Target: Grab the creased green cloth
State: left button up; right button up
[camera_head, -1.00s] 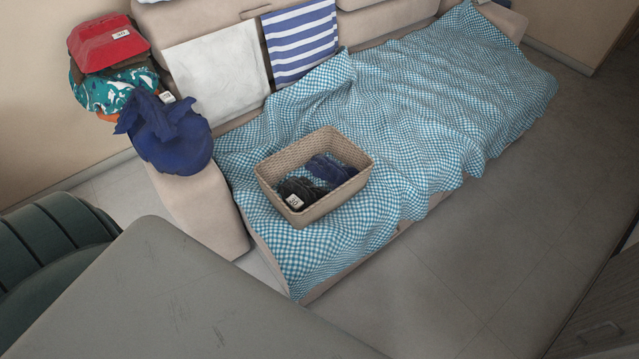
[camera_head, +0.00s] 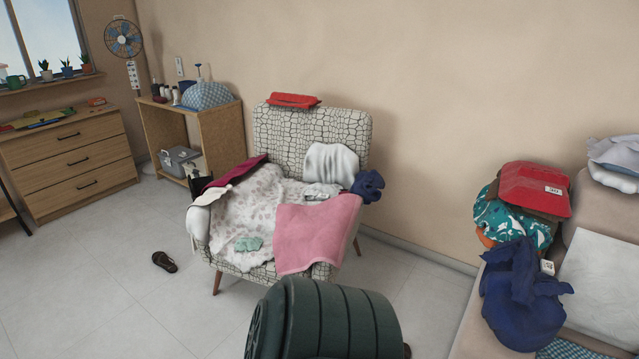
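A small crumpled light green cloth (camera_head: 248,243) lies near the front edge of the seat of a patterned armchair (camera_head: 345,125). It rests on a pale spotted cloth (camera_head: 245,205), to the left of a pink cloth (camera_head: 312,232). Neither of my grippers is in view, so their state does not show.
A dark green ribbed object (camera_head: 325,320) stands in the foreground before the armchair. A dark shoe (camera_head: 165,261) lies on the floor at left. A dresser (camera_head: 72,160) and a wooden shelf (camera_head: 215,130) line the wall. Floor left of the armchair is mostly clear.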

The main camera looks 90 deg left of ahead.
aim_at(246, 245)
jog(key=u, duration=3.3)
jog(key=i+j+z, duration=0.1)
jog(key=z, duration=0.3)
jog(key=i+j+z, duration=0.15)
jog(key=z, duration=0.25)
jog(key=i+j+z, duration=0.25)
jog(key=z, duration=0.15)
